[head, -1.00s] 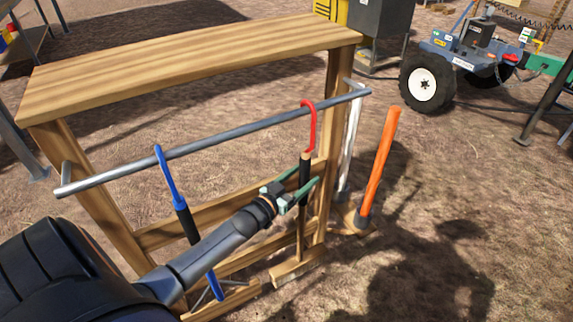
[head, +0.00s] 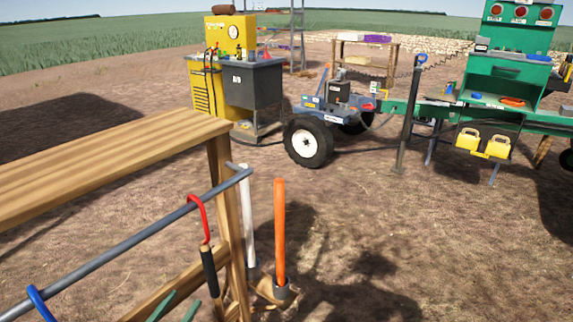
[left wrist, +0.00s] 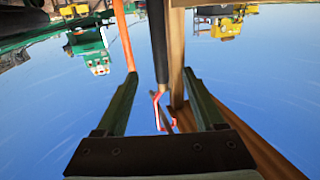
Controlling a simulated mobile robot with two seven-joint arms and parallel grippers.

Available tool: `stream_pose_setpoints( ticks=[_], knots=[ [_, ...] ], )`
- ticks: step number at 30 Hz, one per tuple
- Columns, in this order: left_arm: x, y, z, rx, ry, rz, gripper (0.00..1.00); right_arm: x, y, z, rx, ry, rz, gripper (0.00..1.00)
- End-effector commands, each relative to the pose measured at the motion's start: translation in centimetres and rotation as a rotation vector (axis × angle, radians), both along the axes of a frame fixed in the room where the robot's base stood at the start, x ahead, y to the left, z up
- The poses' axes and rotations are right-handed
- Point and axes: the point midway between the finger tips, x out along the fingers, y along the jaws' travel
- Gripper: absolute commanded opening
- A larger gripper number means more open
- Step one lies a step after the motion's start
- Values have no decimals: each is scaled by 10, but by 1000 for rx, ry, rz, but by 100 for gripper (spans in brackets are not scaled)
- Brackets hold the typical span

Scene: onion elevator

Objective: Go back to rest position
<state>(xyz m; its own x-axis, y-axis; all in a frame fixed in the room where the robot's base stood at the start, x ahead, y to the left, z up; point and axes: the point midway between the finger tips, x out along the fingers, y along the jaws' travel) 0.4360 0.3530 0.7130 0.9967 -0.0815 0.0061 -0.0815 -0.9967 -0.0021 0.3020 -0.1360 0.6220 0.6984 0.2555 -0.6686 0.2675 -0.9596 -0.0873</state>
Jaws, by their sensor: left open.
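My left gripper (head: 176,308) shows at the bottom edge of the head view, only its two green fingertips visible. In the left wrist view its fingers (left wrist: 160,74) are spread apart. A tool with a red hook (head: 200,215) and black handle (head: 209,268) hangs from the grey metal rail (head: 130,240). It also appears between the fingers in the left wrist view, black handle (left wrist: 158,45) and red hook (left wrist: 160,110); I cannot tell whether it touches them. My right gripper is not in view.
The wooden rack (head: 110,150) stands at left with a blue hook (head: 41,303) on its rail. An orange post (head: 280,235) and a white pole (head: 248,215) stand by its right end. A wheeled trailer (head: 340,112) and green machine (head: 508,65) stand farther back. Dirt ground at right foreground is open.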

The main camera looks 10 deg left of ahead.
Motion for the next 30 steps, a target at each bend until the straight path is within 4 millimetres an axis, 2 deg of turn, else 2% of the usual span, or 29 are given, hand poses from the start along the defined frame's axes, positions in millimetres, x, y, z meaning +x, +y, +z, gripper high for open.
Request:
stream_pose_setpoints(
  ticks=[2,5,8,12,16,20,21,30],
  knots=[
    [-2,-6,-4,-2,16,-1,70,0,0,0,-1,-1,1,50],
    [-10,-27,-20,-2,93,-2,70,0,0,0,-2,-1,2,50],
    [-28,-66,-45,3,232,-17,70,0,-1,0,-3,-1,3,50],
    [-66,-130,-74,18,450,-69,70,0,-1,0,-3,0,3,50],
    [-103,-181,-86,33,618,-142,70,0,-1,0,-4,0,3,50],
    [-140,-224,-86,43,758,-227,70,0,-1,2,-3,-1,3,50],
    [-137,-216,-69,51,749,-212,70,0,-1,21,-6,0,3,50],
    [-143,-200,-18,52,750,-172,70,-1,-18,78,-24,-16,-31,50]
  ],
)
